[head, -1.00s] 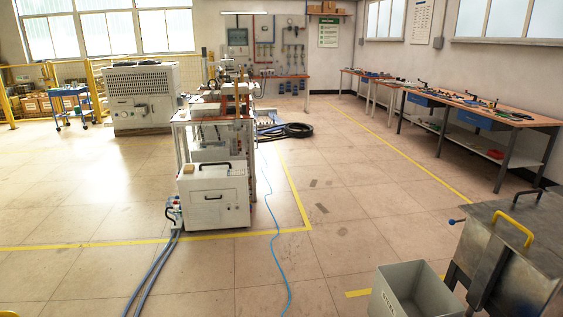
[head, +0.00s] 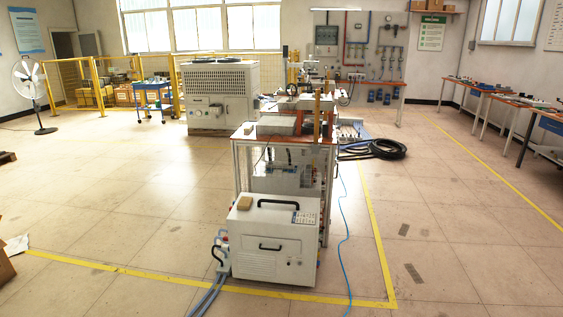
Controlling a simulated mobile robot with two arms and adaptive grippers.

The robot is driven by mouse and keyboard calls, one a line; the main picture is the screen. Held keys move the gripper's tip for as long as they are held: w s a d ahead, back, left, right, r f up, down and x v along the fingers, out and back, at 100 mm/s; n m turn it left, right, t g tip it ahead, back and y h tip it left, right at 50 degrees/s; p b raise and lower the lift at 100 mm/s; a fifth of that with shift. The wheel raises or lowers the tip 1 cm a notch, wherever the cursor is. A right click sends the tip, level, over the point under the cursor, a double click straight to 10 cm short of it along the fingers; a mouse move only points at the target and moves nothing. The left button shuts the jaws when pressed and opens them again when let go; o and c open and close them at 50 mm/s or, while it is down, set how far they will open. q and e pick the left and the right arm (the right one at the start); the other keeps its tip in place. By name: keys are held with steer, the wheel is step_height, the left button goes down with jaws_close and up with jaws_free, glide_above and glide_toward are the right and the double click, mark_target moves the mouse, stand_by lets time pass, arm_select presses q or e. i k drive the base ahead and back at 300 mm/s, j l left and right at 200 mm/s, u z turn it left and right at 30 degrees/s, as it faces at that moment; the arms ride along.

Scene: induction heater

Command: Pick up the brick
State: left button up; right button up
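A small tan block (head: 245,203) that looks like a brick lies on top of the white machine cabinet (head: 270,262), at its left, beside a black handle. Another small pale block (head: 248,130) sits at the left end of the orange-topped bench (head: 245,138) behind the cabinet. Both are small in the picture, and I cannot tell for sure which is the brick. Neither of my grippers is in the head view.
Blue hoses (head: 208,296) and a thin blue cable (head: 347,262) lie on the floor beside the cabinet. A large grey-white unit (head: 222,100) stands behind. A fan (head: 31,85) stands far left. Yellow lines (head: 200,282) mark the floor. The floor in front and to the right is open.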

mark_target(245, 203)
steer(key=i+j+u, duration=0.2)
steer(key=i+u, duration=0.15)
steer(key=i, duration=0.25)
steer(key=i+u, duration=0.4)
steer(key=i, duration=0.25)
steer(key=i+l+u, duration=0.2)
steer(key=i+u, duration=0.15)
steer(key=i, duration=0.25)
steer(key=i+j+z, duration=0.2)
steer(key=i, duration=0.4)
steer(key=i+j+z, duration=0.2)
steer(key=i, duration=0.4)
steer(key=l, duration=0.1)
